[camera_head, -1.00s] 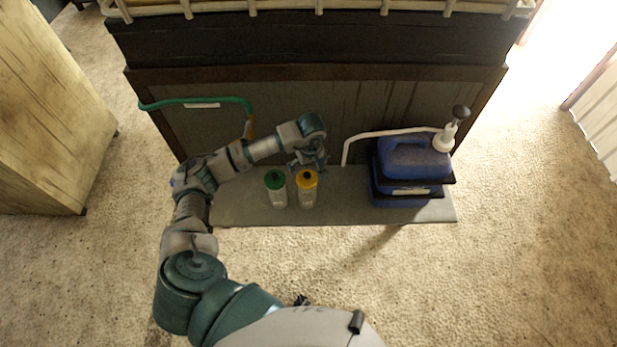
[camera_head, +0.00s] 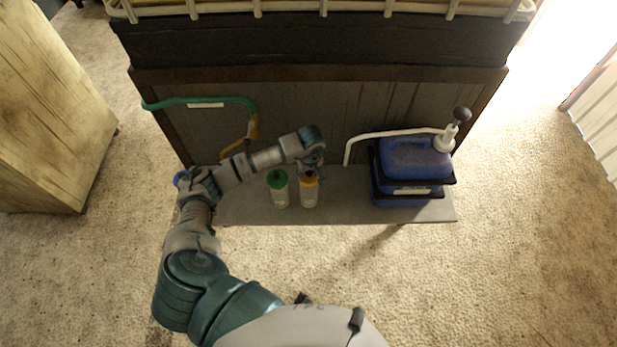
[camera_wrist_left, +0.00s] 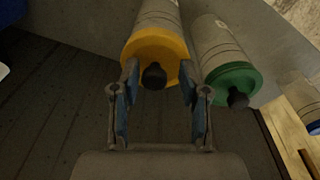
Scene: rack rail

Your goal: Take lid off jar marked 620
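One has a yellow lid (camera_head: 312,182) with a dark knob, the other a green lid (camera_head: 277,180) with a dark knob. No number is readable on either jar. My left gripper (camera_head: 311,170) is at the yellow-lidded jar (camera_head: 309,196). In the left wrist view the open fingers (camera_wrist_left: 158,85) are on either side of the yellow lid (camera_wrist_left: 157,50) and its knob; firm contact cannot be told. The green-lidded jar (camera_wrist_left: 219,45) is just right of the fingers there. My right gripper is not in view.
A blue canister (camera_head: 415,160) with a white pump stands in a black holder at the shelf's right. A white hose (camera_head: 385,134) and a green hose (camera_head: 215,100) run along the dark panel behind.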

